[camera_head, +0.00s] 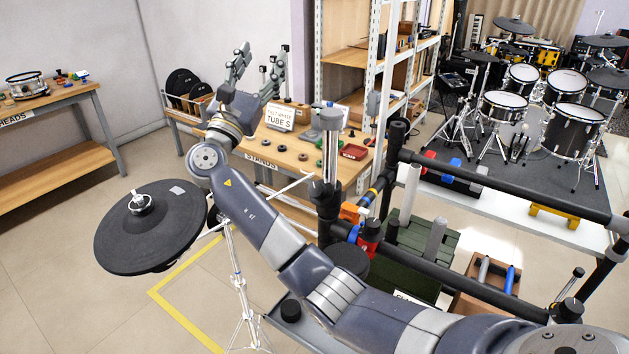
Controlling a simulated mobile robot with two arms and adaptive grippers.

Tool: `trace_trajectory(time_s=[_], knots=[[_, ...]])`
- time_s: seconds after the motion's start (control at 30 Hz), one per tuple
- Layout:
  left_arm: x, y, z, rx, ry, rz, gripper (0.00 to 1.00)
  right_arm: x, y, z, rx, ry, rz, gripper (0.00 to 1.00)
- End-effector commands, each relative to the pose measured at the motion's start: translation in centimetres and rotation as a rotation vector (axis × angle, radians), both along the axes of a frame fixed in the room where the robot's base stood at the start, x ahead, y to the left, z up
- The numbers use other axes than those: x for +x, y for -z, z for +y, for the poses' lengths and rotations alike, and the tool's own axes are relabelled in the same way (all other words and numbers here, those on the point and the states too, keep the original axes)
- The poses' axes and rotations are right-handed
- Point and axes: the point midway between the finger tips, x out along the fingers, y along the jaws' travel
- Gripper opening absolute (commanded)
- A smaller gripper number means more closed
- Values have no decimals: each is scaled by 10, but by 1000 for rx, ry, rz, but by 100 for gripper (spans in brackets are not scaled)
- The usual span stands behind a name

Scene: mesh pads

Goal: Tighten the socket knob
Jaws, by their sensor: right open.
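I cannot tell for certain which part is the socket knob. Small coloured clamp parts sit on a black rack: an orange block (349,212) and a red clamp (368,232) with a blue part beside it. A silver wing-like fitting (141,203) tops the black round pad (150,228) on a stand. My right gripper (262,52) is raised, open and empty, pointing up in front of the workbench, apart from the rack and the pad. My right arm hides part of the rack's lower area. My left gripper is out of view.
A wooden bench (240,142) with small parts and a "TUBE S" sign stands behind my gripper. Black rack bars (505,188) cross the right side.

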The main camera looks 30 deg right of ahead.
Motion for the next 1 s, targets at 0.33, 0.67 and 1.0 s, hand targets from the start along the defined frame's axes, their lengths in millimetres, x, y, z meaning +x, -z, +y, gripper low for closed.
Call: trace_trajectory(time_s=[0.33,0.67,1.0], knots=[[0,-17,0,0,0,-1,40,37,-111,166,-707,-461,19,54],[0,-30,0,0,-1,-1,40,41,-53,287,-1344,-799,313,54],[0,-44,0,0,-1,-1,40,27,86,262,-1839,-1020,930,54]])
